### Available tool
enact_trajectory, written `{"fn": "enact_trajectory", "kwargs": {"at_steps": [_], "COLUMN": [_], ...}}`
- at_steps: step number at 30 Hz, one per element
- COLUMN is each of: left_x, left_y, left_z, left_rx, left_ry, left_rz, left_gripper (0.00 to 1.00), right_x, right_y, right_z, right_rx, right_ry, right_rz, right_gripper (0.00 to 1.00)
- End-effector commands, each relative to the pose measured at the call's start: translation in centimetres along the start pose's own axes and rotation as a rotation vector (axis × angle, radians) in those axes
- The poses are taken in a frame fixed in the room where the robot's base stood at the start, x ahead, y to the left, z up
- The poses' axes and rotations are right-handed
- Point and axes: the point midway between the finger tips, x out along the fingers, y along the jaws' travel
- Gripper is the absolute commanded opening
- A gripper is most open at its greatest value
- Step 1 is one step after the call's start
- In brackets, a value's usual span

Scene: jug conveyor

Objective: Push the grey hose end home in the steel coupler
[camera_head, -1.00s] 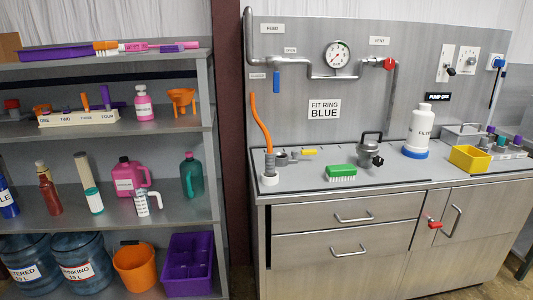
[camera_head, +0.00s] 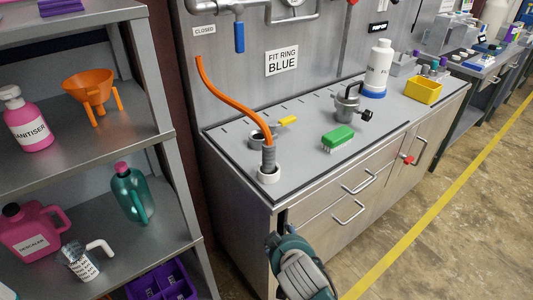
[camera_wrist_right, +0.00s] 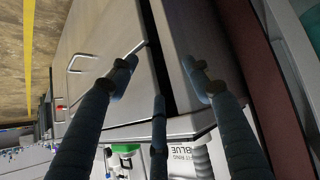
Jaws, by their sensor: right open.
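My right gripper (camera_head: 284,236) is in front of the cabinet, below the counter top. Its fingers are spread and empty in the right wrist view (camera_wrist_right: 160,78). My left gripper is not in view.
A shelf (camera_head: 185,180) with jugs is close on the left. The floor at the right is clear.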

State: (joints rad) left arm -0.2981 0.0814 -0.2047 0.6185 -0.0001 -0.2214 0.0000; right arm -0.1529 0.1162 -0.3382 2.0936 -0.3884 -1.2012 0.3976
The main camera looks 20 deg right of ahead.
Motion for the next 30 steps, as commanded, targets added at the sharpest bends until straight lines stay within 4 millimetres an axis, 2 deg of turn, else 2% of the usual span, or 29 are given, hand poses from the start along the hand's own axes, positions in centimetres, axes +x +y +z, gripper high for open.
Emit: {"fn": "enact_trajectory", "kwargs": {"at_steps": [1,3,6,9,12,15,21,25,30], "left_x": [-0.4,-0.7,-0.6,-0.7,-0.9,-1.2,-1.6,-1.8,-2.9], "left_y": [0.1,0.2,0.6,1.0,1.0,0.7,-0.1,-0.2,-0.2], "left_z": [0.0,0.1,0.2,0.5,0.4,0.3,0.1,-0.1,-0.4], "left_rx": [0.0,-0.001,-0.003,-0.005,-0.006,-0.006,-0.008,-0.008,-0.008], "left_ry": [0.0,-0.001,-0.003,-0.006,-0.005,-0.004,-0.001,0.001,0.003], "left_rz": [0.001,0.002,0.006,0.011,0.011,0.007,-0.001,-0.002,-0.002], "left_gripper": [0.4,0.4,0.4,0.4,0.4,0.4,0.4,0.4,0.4], "right_x": [-2.0,-4.6,-6.2,-7.5,-7.4,-6.0,-3.5,-2.7,-0.5], "right_y": [0.4,1.2,1.1,1.1,1.2,1.5,1.8,1.9,2.3], "right_z": [-4.8,-9.3,-14.6,-17.8,-19.4,-20.3,-21.2,-21.5,-22.3], "right_rx": [0.041,0.101,0.154,0.188,0.2,0.201,0.203,0.202,0.198], "right_ry": [0.09,0.182,0.314,0.397,0.432,0.436,0.434,0.434,0.432], "right_rz": [0.019,0.042,0.063,0.071,0.073,0.076,0.074,0.073,0.076], "right_gripper": [0.5,0.5,0.5,0.5,0.5,0.5,0.5,0.5,0.5]}}
